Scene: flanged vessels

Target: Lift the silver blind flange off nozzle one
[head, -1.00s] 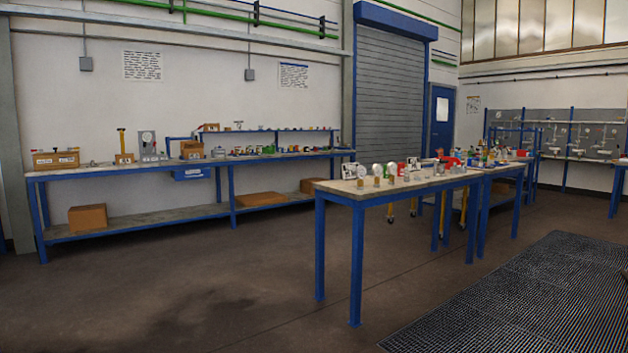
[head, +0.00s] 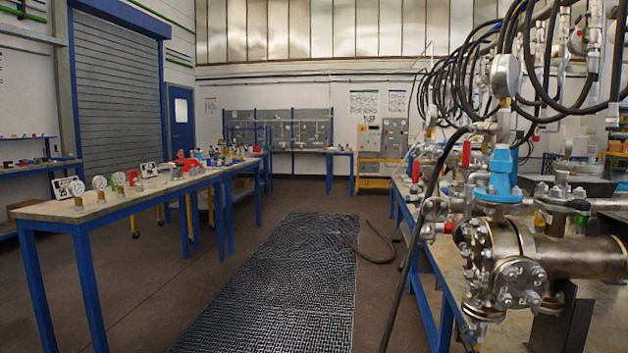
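A metal flanged vessel (head: 585,257) lies on the bench at the right of the head view. A round silver bolted flange (head: 520,283) faces me at its near end. I cannot tell whether it is the silver blind flange on nozzle one, and no nozzle label is readable. A blue flanged fitting (head: 498,190) stands upright on top of the vessel's left part. A dark flange with a handle (head: 565,203) sits to its right. My gripper is not in view.
A blue-legged bench (head: 432,262) carries the vessel, gauges and hoses (head: 525,75). A table (head: 100,212) with gauges stands left. The grating between is mostly clear.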

